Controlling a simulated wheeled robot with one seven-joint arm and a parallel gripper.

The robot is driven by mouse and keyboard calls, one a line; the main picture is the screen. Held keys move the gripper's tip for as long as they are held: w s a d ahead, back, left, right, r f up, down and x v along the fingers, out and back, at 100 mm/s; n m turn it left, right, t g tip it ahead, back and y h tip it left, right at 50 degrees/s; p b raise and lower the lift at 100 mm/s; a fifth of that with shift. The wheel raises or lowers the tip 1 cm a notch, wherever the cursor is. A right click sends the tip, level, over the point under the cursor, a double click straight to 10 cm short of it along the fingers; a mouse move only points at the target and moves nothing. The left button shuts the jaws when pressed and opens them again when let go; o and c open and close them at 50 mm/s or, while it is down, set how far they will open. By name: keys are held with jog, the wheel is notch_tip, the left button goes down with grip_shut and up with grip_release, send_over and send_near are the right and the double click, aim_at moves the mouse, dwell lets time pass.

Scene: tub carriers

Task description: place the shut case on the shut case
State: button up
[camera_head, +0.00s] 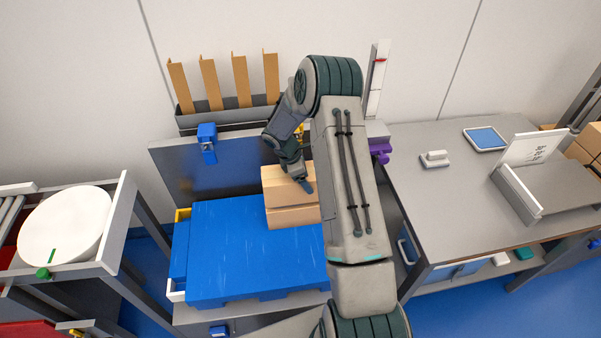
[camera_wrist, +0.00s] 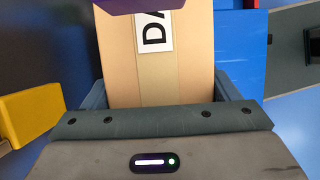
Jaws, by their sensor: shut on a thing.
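A tan cardboard shut case (camera_head: 283,179) is between the fingers of my gripper (camera_head: 296,182). In the wrist view this case (camera_wrist: 188,82) has a tape strip and a white label with dark letters, and the blue-grey fingers of my gripper (camera_wrist: 162,92) are on both sides of it. A second tan shut case (camera_head: 290,216) is directly below the held one in the head view, at the right end of the blue pallet (camera_head: 240,245). The held case looks level and very close to or touching the lower one; I cannot tell which. My arm hides their right side.
A grey rack (camera_head: 225,118) with upright tan angle pieces stands behind. A blue clamp-like part (camera_head: 207,140) is on the grey panel. A yellow object (camera_wrist: 30,115) is left in the wrist view. A grey table (camera_head: 440,200) stands right, a white round tub (camera_head: 65,225) left.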

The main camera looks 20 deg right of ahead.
jog(key=shift+w+a+f, duration=0.1)
jog(key=shift+w+f, duration=0.05)
jog(key=shift+f, duration=0.95)
jog(key=shift+f, duration=0.15)
jog(key=o, duration=1.9)
jog(key=shift+o, duration=0.2)
